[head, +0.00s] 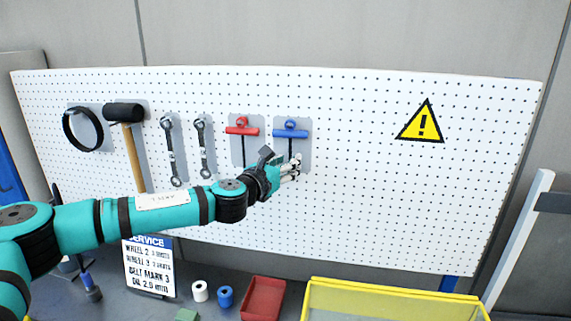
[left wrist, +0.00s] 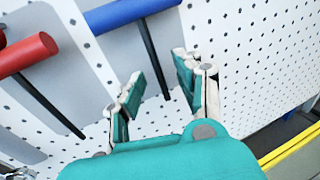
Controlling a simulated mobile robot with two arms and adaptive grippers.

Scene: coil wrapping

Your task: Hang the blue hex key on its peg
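The blue hex key (head: 290,133) has a blue T-handle and a dark shaft pointing down. It is upright against its grey backing panel on the pegboard; the peg itself is hidden. In the left wrist view the blue handle (left wrist: 128,12) is at the top, and its shaft runs down into the gap seen between my fingers. My left gripper (head: 294,168) is just below the handle, near the lower shaft. In the left wrist view its fingers (left wrist: 160,78) are spread, with neither clearly touching the shaft. My right gripper is not in view.
A red hex key (head: 242,130) hangs close on the left. Two wrenches (head: 172,150), a hammer (head: 125,113) and a black ring (head: 82,129) hang farther left. A red tray (head: 263,298) and a yellow bin (head: 390,288) are below. The board's right side is clear except for a warning sign (head: 421,122).

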